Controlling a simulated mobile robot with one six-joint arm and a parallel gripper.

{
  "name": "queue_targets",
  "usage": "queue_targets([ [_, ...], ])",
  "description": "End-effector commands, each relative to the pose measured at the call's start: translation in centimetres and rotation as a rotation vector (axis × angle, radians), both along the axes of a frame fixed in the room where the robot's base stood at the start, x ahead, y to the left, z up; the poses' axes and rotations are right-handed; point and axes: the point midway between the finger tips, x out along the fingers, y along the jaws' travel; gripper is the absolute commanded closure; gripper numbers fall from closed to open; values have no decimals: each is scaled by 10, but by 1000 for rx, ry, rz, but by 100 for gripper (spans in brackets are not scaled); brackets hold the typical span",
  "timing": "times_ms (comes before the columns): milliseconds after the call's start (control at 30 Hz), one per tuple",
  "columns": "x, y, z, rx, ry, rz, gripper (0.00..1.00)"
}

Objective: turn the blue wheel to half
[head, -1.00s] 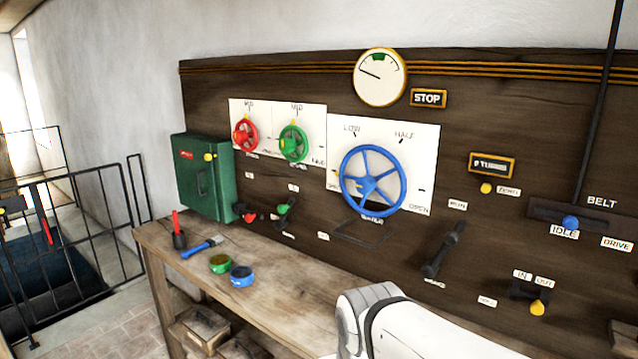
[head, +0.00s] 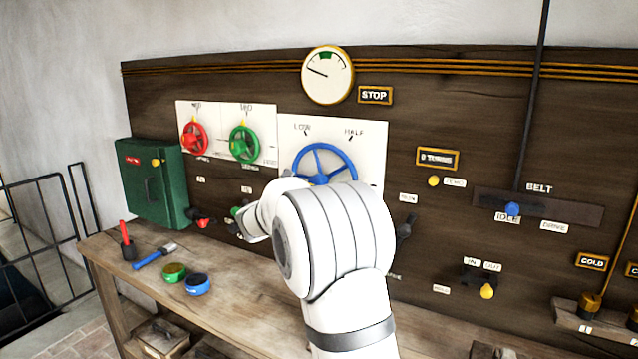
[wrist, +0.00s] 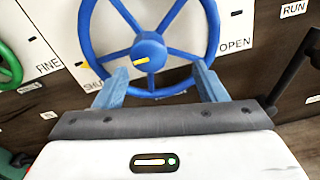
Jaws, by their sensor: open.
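The blue wheel (head: 318,160) is mounted on a white plate (head: 369,143) marked LOW and HALF on the panel. My arm hides its lower part in the head view. In the wrist view the blue wheel (wrist: 148,50) shows its hub with a yellow mark, its spokes and its lower rim, between plate labels SHUT, partly hidden, and OPEN. My gripper (wrist: 160,82) is open, its two fingers apart in front of the lower part of the wheel, one on each side below the hub. I cannot tell whether they touch it. My gripper is hidden in the head view.
A red wheel (head: 195,139) and a green wheel (head: 244,144) are to the left. A green box (head: 152,183) hangs further left. A dark lever (head: 405,226) is right of my arm. The bench (head: 245,292) holds a brush (head: 153,256) and small tins.

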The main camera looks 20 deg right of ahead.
Motion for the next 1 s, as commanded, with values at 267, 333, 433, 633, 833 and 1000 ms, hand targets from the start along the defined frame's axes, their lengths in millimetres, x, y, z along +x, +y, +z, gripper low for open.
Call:
queue_targets([
  [267,27,-13,4,-75,24,28,35],
  [333,34,-23,5,-75,22,25,35],
  [433,44,-36,5,-73,22,27,35],
  [633,59,-54,4,-73,22,28,35],
  [833,63,-59,4,-72,20,27,35],
  [1000,63,-59,3,-72,21,28,36],
])
